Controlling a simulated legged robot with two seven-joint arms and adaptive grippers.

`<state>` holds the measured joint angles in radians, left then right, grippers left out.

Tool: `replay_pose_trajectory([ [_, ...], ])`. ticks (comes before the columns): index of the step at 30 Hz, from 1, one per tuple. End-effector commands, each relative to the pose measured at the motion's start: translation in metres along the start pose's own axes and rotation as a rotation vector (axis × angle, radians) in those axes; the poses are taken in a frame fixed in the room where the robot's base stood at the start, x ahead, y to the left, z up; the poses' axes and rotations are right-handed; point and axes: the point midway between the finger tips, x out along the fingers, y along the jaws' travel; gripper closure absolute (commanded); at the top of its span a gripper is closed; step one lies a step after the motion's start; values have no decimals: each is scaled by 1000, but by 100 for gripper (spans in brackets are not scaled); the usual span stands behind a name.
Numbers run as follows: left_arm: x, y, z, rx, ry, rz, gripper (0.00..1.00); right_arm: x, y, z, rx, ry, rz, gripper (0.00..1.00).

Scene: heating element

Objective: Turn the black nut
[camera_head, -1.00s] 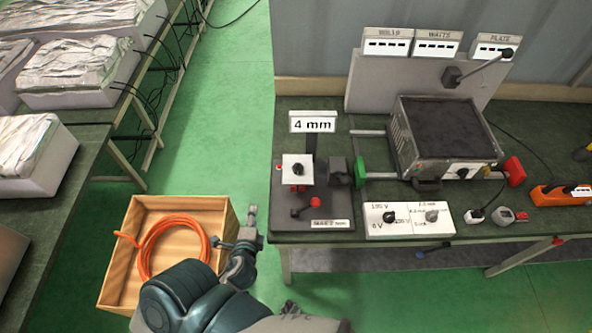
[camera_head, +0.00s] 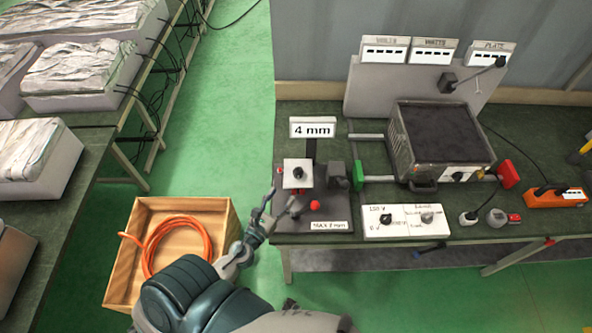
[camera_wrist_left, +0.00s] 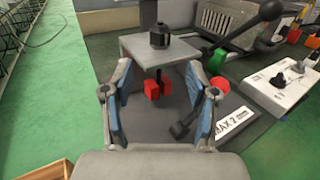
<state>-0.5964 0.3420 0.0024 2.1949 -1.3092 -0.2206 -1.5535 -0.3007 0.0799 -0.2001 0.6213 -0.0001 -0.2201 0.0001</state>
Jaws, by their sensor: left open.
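The black nut (camera_head: 298,174) sits on top of a light square plate (camera_head: 289,181) on the small device at the table's left end. In the left wrist view the black nut (camera_wrist_left: 159,36) stands upright at the centre of the plate (camera_wrist_left: 135,47), beyond my fingers. My left gripper (camera_head: 277,198) is open and empty, in front of and slightly left of the device. In the left wrist view the left gripper's fingers (camera_wrist_left: 160,92) are spread wide, with red blocks (camera_wrist_left: 152,88) under the plate showing between them. My right gripper is not in view.
A wooden crate (camera_head: 119,272) with an orange hose is on the floor at left. A heater box (camera_head: 441,143) and a white control panel (camera_head: 376,230) stand to the right.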

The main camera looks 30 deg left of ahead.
Motion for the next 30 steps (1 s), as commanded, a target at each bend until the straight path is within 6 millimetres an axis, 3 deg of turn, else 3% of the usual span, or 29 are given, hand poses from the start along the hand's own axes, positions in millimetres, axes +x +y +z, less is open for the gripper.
replay_pose_trajectory([
  [1,14,0,5,0,-3,0,42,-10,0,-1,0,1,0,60],
  [6,54,0,4,-1,-3,1,42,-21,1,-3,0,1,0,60],
  [12,88,0,1,-2,0,1,42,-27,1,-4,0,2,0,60],
  [18,103,0,-1,-3,1,2,42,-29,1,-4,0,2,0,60],
  [26,104,0,-2,-4,2,1,42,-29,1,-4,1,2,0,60],
  [30,104,0,-1,-3,1,1,72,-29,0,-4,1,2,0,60],
])
